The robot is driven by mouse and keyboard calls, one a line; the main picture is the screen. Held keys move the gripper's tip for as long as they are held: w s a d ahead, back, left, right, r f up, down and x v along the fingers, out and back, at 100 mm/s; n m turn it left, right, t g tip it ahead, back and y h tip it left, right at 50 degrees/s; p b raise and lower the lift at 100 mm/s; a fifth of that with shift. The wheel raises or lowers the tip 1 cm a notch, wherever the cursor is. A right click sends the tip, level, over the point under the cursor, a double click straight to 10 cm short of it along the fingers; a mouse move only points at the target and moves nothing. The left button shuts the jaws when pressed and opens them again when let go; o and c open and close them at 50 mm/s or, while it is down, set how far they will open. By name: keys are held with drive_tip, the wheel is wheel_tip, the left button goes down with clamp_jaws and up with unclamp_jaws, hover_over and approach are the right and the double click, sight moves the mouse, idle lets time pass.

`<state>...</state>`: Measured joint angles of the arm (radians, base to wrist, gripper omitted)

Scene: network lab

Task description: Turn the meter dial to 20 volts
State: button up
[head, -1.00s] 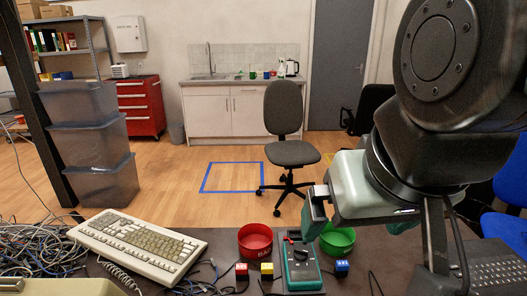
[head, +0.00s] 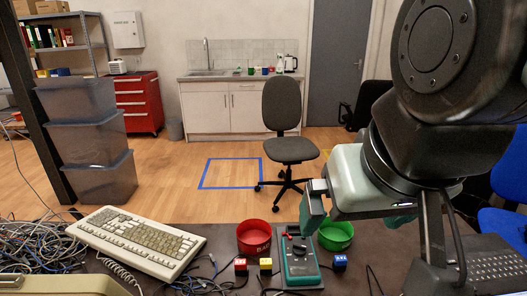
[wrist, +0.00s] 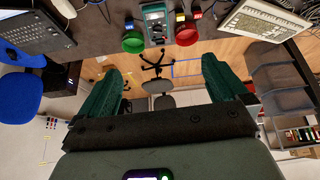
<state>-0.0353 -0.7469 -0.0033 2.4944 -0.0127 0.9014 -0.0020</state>
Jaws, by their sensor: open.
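The meter (head: 300,262) is a teal and dark handheld unit on the dark bench, between a red bowl and a green bowl. Its dark dial is on its face, but the setting is too small to read. The meter also shows at the top of the wrist view (wrist: 154,24), which is upside down. My gripper (wrist: 161,66) is open and empty, its two green fingers wide apart. In the head view, one finger (head: 312,213) hangs above the meter's far end, apart from it. The other finger is partly hidden behind the gripper body.
A red bowl (head: 254,237) and a green bowl (head: 336,236) flank the meter. Small red, yellow and blue blocks (head: 340,263) lie near it. A keyboard (head: 135,240) and tangled cables (head: 40,247) are at the left, a laptop (head: 495,268) at the right.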

drive_tip(key=shift+w, duration=0.1)
drive_tip(key=shift+c, duration=1.1)
drive_tip(key=shift+m+g+y, duration=0.4)
drive_tip(key=shift+m+g, duration=0.2)
drive_tip(key=shift+g, duration=0.1)
drive_tip(key=w, duration=0.8)
drive_tip(key=shift+w+a+f, duration=0.15)
drive_tip(key=shift+w+f, duration=0.1)
drive_tip(key=shift+f, duration=0.05)
drive_tip(key=shift+c, duration=1.4)
drive_tip(key=m+g, duration=0.4)
hover_over(300, 246)
wheel_tip(300, 246, down, 27)
drive_tip(key=shift+h, duration=0.4)
wheel_tip(300, 246, down, 11)
drive_tip(key=shift+w+r, duration=0.1)
drive_tip(key=c, duration=1.1)
